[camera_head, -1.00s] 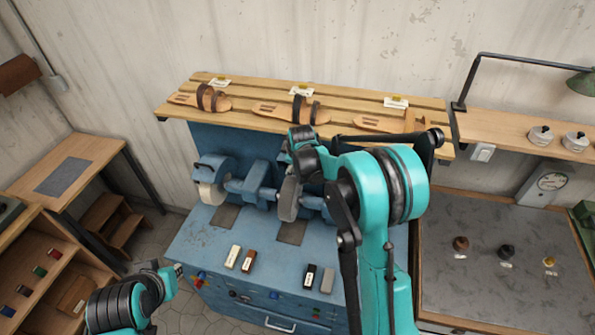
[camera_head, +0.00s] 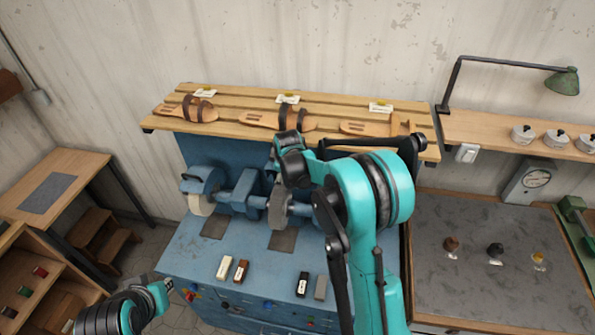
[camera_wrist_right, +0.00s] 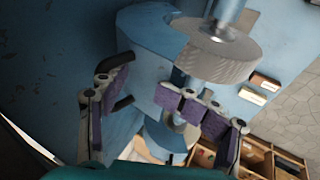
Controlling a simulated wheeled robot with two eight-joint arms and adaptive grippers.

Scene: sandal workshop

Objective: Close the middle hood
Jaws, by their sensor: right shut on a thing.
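The blue grinding machine carries several wheels. The left hood (camera_head: 203,178) is blue with a dark handle, over a pale wheel (camera_head: 200,205). The middle hood is mostly hidden behind my right gripper (camera_head: 290,160) in the head view; the grey middle wheel (camera_head: 278,208) shows below it. In the right wrist view my right gripper (camera_wrist_right: 150,95) has its purple-padded fingers on both sides of the blue middle hood (camera_wrist_right: 147,65), shut on it. A dark handle (camera_wrist_right: 122,104) shows beside one finger. My left gripper (camera_head: 160,292) hangs low at left, away from the machine; its fingers are unclear.
A slatted wooden shelf (camera_head: 330,108) with sandals runs above the machine. Small blocks (camera_head: 240,270) lie on the bench front. My right arm hides the machine's right part. A grey-topped table (camera_head: 480,290) stands at right, a wooden table (camera_head: 85,165) at left.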

